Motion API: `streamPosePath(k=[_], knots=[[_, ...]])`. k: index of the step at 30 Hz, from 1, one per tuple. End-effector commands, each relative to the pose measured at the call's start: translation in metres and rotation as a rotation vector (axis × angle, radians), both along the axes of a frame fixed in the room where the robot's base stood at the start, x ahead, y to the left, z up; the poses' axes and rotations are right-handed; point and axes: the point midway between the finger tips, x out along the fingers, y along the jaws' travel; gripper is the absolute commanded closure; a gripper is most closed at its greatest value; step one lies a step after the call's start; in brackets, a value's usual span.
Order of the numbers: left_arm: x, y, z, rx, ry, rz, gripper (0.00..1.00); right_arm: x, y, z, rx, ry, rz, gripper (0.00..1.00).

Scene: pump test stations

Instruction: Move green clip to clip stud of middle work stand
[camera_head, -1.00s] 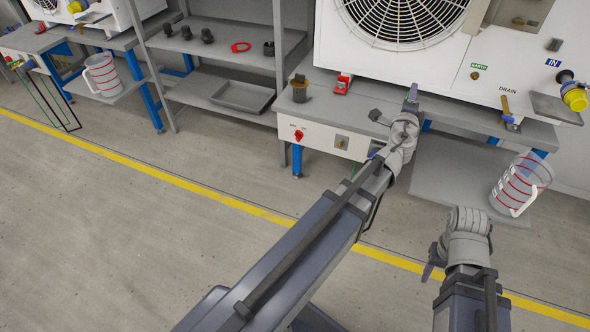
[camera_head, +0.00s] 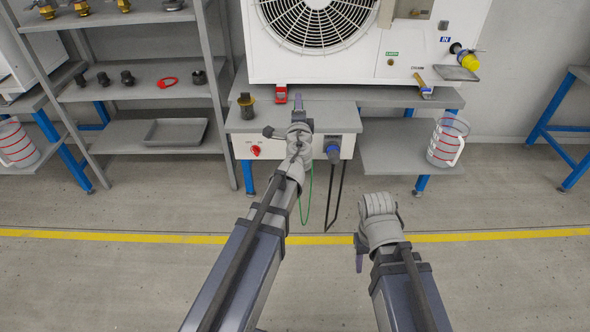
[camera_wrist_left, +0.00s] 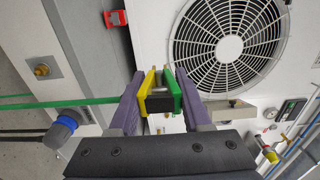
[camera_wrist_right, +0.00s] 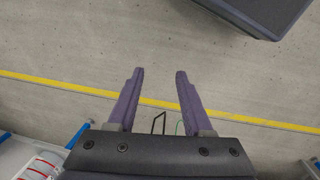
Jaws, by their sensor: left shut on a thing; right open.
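My left gripper (camera_head: 298,104) is over the bench of the middle work stand (camera_head: 345,118), in front of the white unit. In the left wrist view, its jaws (camera_wrist_left: 160,88) are shut on the green clip (camera_wrist_left: 172,92), which has green and yellow sides and a dark middle. In the head view the clip is hidden by the gripper. A small stud (camera_head: 390,62) shows below the green EARTH label on the white unit, right of the fan. It is apart from the gripper. My right gripper (camera_head: 359,253) is open and empty, low over the floor; its spread fingers show in the right wrist view (camera_wrist_right: 158,78).
A red block (camera_head: 281,94) and a brass-and-dark fitting (camera_head: 247,106) stand on the bench left of my left gripper. A blue plug (camera_head: 333,152) is on the front panel. A measuring jug (camera_head: 447,143) stands on the lower right shelf. The floor in front is clear.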

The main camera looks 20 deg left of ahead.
Motion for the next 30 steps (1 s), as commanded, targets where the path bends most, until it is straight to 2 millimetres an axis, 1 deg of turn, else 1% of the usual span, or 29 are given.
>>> streamPosePath(k=[1,5,9,10,11,14,17,21,27,30], knots=[[0.0,0.0,0.0,0.0,0.0,0.0,1.0,0.0,0.0,0.0,0.0,0.0,0.0,0.43],[-0.001,0.0,-0.006,0.0,0.0,0.0,1.0,0.0,0.0,-0.006,0.0,0.0,0.0,0.29],[-0.001,0.0,-0.024,0.0,0.0,0.0,1.0,0.0,0.0,-0.024,0.001,-0.001,0.0,0.13],[-0.002,0.0,-0.029,0.0,0.0,0.0,1.0,0.0,0.0,-0.029,0.001,-0.001,0.0,0.11],[-0.002,-0.001,-0.035,0.0,0.0,0.0,1.0,0.0,0.0,-0.036,0.001,-0.001,0.0,0.11],[-0.004,-0.001,-0.06,0.0,0.0,0.0,1.0,0.0,0.001,-0.06,0.003,-0.001,-0.001,0.11],[-0.006,-0.002,-0.089,0.0,0.0,0.0,1.0,0.0,0.001,-0.089,0.004,-0.002,-0.001,0.11],[-0.008,-0.002,-0.134,0.0,0.0,0.0,1.0,0.001,0.001,-0.134,0.005,-0.004,-0.002,0.11],[-0.013,-0.004,-0.195,0.0,0.0,0.0,1.0,0.001,0.002,-0.196,0.009,-0.005,-0.002,0.11],[-0.014,-0.004,-0.22,0.0,0.0,0.0,1.0,0.001,0.002,-0.22,0.01,-0.005,-0.003,0.11]])
